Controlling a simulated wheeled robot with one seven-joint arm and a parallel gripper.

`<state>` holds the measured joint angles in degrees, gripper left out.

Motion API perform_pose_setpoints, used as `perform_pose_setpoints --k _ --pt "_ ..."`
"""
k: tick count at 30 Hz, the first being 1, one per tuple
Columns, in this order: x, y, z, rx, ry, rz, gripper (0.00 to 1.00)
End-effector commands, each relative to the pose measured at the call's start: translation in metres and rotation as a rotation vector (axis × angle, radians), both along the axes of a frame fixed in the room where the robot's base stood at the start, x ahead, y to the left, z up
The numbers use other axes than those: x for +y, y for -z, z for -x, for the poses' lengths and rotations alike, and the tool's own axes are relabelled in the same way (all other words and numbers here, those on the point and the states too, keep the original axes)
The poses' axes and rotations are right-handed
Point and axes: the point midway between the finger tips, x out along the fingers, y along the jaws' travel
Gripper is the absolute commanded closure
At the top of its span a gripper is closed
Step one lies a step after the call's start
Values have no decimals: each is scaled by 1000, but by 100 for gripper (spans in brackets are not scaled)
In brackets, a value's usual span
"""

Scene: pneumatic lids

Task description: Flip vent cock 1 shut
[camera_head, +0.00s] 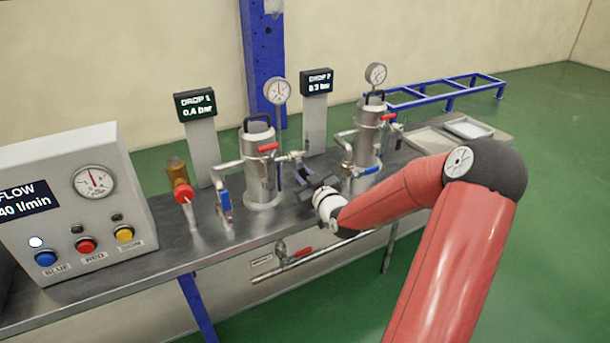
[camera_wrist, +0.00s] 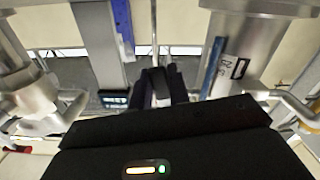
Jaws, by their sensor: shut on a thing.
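The left vessel (camera_head: 260,178), in front of the DROP 1 display (camera_head: 195,104), has a red-handled cock (camera_head: 268,147) near its top and a blue lever (camera_head: 224,201) at its left. No readable label tells which cock is vent cock 1. My gripper (camera_head: 304,176) is low over the bench, right of this vessel and apart from its red handle. In the wrist view, my dark fingers (camera_wrist: 159,84) are shut on a small pale part between them. The large dark gripper body hides much of the lower wrist view, and I cannot tell what the part belongs to.
The right vessel (camera_head: 367,140) stands close beyond my gripper, with pipes between the vessels. A red-handled valve (camera_head: 300,252) is on the pipe below the bench front. A tray (camera_head: 468,128) lies at right.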

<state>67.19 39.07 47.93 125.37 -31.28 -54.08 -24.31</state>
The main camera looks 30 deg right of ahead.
Motion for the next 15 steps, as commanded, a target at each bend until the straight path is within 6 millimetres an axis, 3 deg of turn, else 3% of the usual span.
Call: perform_pose_setpoints --k 6,15 --pt "10 1 0 7 -2 -199 100" --pt "11 1 0 7 -1 -244 100"
